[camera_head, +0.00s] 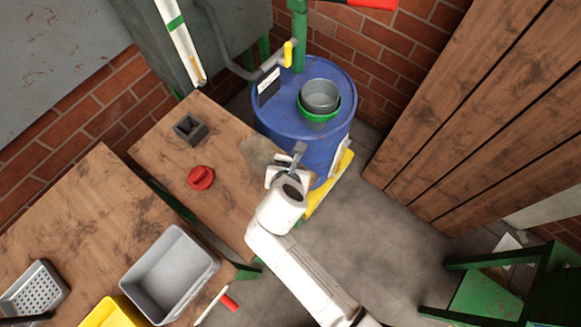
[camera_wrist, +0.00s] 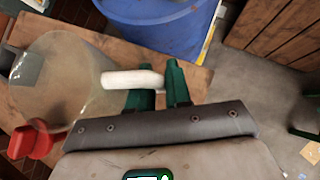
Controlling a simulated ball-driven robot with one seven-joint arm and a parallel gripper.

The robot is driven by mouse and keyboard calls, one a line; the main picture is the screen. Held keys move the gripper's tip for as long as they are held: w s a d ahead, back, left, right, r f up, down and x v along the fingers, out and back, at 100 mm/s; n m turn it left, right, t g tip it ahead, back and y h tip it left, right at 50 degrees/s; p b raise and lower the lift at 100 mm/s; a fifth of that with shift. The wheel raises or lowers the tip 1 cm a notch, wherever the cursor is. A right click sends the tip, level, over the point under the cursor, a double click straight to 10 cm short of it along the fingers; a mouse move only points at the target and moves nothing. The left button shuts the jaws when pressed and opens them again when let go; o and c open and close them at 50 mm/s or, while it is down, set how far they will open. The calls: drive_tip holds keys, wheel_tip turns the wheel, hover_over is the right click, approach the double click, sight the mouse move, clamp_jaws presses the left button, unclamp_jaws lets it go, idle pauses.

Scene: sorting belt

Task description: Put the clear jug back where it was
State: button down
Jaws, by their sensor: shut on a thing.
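The clear jug (camera_wrist: 62,78) is see-through, with a pale stub-like handle (camera_wrist: 128,79) on its right side in the wrist view. My gripper (camera_wrist: 157,84) has its green fingers closed around the handle's outer end. In the head view the jug (camera_head: 258,151) shows only faintly over the right end of the wooden table (camera_head: 228,177), just left of my gripper (camera_head: 285,168). I cannot tell whether its base touches the table.
A red object (camera_head: 201,178) and a small dark grey box (camera_head: 190,128) are on the same table, left of the jug. A blue barrel (camera_head: 290,128) bearing grey and green containers stands behind. A grey bin (camera_head: 205,244) is on the nearer table.

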drive_tip(key=shift+f, duration=1.3)
drive_tip(key=c, duration=1.1)
unclamp_jaws()
drive_tip(key=shift+s+f, duration=0.1)
drive_tip(key=shift+o, duration=0.2)
